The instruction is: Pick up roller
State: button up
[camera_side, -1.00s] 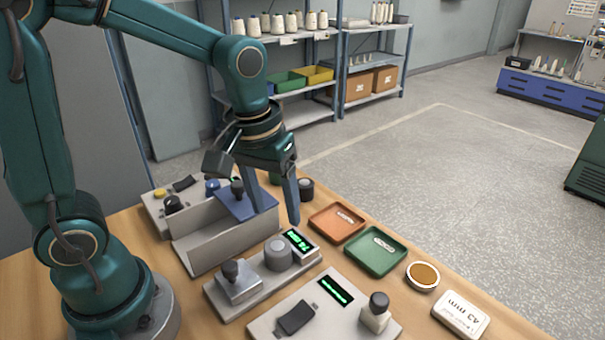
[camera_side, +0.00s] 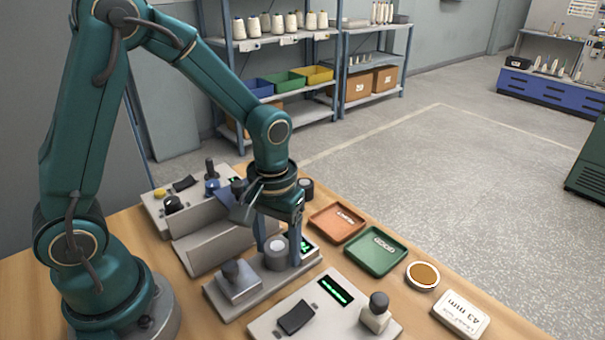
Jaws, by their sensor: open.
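The roller appears to be the short grey cylinder (camera_side: 276,260) with a lighter round top. It stands upright on a grey gauge block (camera_side: 236,300) with a lit green display. My gripper (camera_side: 278,254) points down over it, fingers apart. One finger is on the roller's left, seen partly behind it, and the other is on its right, in front of the display. I cannot tell whether either finger touches it.
An orange tray (camera_side: 324,231) and a green tray (camera_side: 354,261) lie to the right, with a round brown-topped dish (camera_side: 423,271) and a "43 mm" block (camera_side: 472,322) beyond. A grey sloped chute (camera_side: 207,252) stands close behind on the left. A second display device (camera_side: 290,336) is in front.

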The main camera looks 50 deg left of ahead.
jog(key=shift+c, duration=0.3)
grip_shut()
jog(key=shift+r, duration=0.15)
notch_tip(320, 180, up, 10)
jog(key=shift+w+a+f, duration=0.1)
jog(key=shift+f, duration=0.1)
jog(key=a+r+m, duration=0.4)
jog(key=r, duration=0.1)
jog(key=n, duration=0.4)
send_near(277, 245)
